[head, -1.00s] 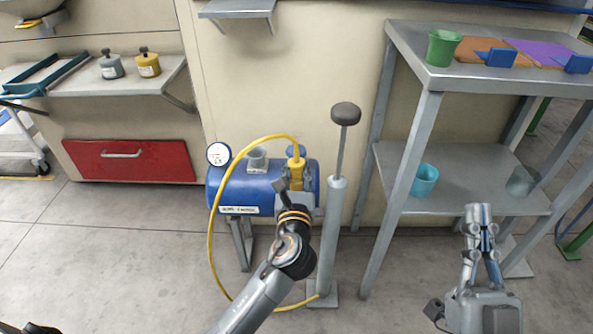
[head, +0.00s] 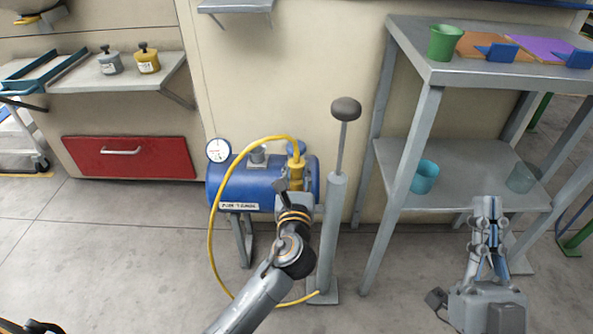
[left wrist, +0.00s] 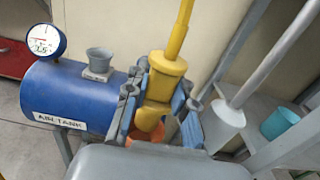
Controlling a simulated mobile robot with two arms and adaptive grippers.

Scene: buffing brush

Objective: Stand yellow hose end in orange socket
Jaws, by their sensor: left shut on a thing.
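The yellow hose end (head: 297,167) is upright at the right end of the blue air tank, and it also shows in the left wrist view (left wrist: 165,75). My left gripper (head: 290,187) is shut on it, with one finger on each side in the wrist view (left wrist: 158,95). The orange socket (left wrist: 163,131) shows only in part, low behind the hose end and fingers. I cannot tell whether the hose end is inside it. My right gripper (head: 488,206) is empty in front of the grey shelf, its fingertips together.
The blue tank (head: 232,187) carries a gauge (head: 218,150) and a grey socket (head: 258,155). A hand pump (head: 329,235) stands close right of my left gripper. The yellow hose (head: 211,230) loops left to the pump's foot. A shelf unit (head: 465,180) holds cups.

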